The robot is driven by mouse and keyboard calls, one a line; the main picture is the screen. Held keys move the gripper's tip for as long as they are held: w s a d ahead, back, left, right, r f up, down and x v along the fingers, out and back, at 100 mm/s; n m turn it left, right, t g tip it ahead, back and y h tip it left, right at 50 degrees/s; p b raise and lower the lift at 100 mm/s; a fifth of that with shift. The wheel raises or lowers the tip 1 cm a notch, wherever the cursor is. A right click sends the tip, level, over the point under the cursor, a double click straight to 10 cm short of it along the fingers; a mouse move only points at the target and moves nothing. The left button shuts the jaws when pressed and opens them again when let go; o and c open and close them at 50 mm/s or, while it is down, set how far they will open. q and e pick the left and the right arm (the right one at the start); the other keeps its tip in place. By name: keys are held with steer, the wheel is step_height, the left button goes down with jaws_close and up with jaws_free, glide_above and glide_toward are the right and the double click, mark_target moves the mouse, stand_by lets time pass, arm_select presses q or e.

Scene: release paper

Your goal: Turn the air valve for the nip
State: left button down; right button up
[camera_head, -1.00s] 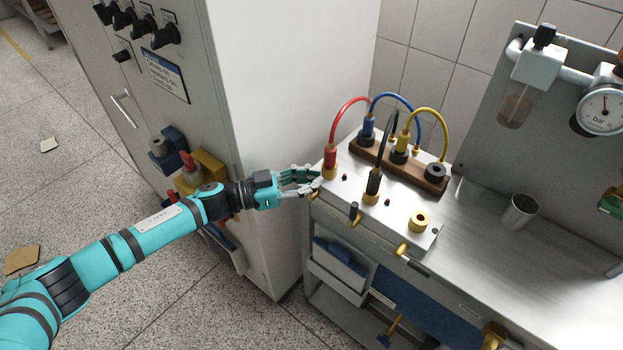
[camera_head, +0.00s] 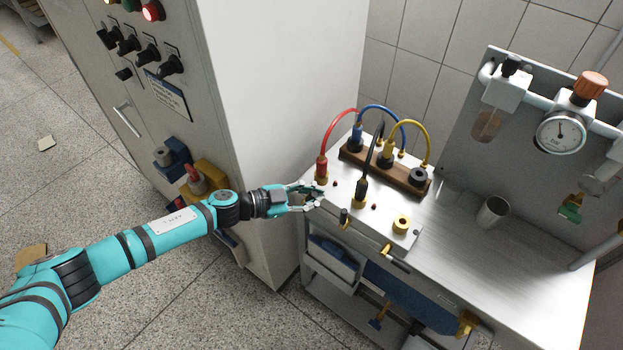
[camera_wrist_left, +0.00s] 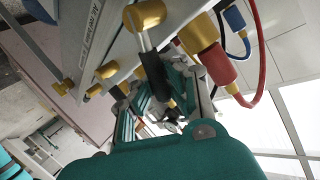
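The metal panel (camera_head: 335,206) on the bench carries fittings along its front edge, one of them a lever with a black grip (camera_head: 344,216). No valve label for the nip is readable. My left gripper (camera_head: 316,194) is at the panel's left front corner, just below the red plug (camera_head: 321,167). In the left wrist view its fingers (camera_wrist_left: 165,110) are spread apart. A black-gripped lever (camera_wrist_left: 150,72) on a gold fitting reaches toward the space between them; I cannot tell whether they touch it. My right gripper is out of view.
Blue, black and yellow hoses (camera_head: 427,142) arch over the panel to a wooden block (camera_head: 405,181). A metal cup (camera_head: 492,212) and a pressure gauge (camera_head: 561,131) are at the right. A tall cabinet (camera_head: 275,80) stands close on the left.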

arm_select(q)
steer(key=shift+s+m+y+p, duration=0.15)
steer(key=shift+m+y+p, duration=0.15)
steer(key=shift+p, duration=0.4)
steer(key=shift+s+d+f+m+y+p, duration=0.15)
steer(key=shift+f+m+y+p, duration=0.15)
steer(key=shift+f+p, duration=0.15)
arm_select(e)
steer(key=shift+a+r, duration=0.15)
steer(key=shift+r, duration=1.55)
arm_select(q)
steer(key=c, duration=1.4)
jaws_free()
steer(key=shift+s+a+r, duration=0.1)
steer(key=shift+a+r, duration=0.05)
steer(key=shift+a, duration=0.05)
steer(key=shift+o, duration=0.6)
steer(key=shift+d, duration=0.2)
steer(key=v, duration=1.2)
